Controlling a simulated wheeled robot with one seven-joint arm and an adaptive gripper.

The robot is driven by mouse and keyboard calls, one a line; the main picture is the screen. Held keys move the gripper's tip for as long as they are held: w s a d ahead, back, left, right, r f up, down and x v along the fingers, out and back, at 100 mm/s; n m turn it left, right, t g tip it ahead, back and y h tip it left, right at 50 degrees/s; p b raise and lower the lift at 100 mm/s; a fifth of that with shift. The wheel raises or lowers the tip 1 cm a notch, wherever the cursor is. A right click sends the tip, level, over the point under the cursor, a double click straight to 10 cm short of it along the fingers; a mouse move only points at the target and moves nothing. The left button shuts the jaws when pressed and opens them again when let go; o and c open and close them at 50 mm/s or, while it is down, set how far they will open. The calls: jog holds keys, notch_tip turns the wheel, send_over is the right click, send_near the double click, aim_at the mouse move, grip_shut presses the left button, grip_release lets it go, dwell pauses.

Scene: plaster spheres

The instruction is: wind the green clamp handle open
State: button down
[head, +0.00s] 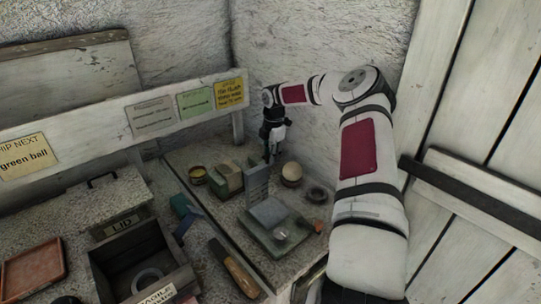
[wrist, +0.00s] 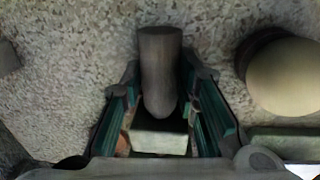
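My gripper (head: 271,158) points down near the back wall, above the right-hand bench. In the wrist view its two teal-padded fingers (wrist: 163,125) stand apart, open. A grey-brown rounded bar (wrist: 160,70) shows between them, with gaps on both sides; I cannot tell whether it is the clamp handle. A pale block (wrist: 158,143) lies beyond its lower end. In the head view a grey-green device (head: 262,238) with an upright plate (head: 257,183) stands below the gripper. No handle is clearly green, and the clamp's identity is unclear.
A pale plaster sphere (head: 292,173) sits close right of the gripper; it also fills the right of the wrist view (wrist: 287,77). A green-and-cream box (head: 228,178) and a yellow tin (head: 197,175) stand left. A dark ring (head: 316,195) lies right.

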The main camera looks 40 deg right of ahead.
jog(key=shift+s+t+p, duration=0.15)
jog(key=shift+t+p, duration=0.15)
jog(key=shift+p, duration=0.05)
jog(key=t+p, duration=0.2)
jog(key=p, duration=0.1)
jog(key=shift+s+r, duration=0.1)
jog(key=shift+s, duration=0.2)
jog(key=t+p, duration=0.2)
jog(key=shift+s+t, duration=0.1)
jog(key=shift+t, duration=0.2)
jog(key=shift+f+t+p, duration=0.3)
jog(key=shift+t+p, duration=0.3)
jog(key=shift+t, duration=0.7)
jog(key=c, duration=1.2)
grip_release()
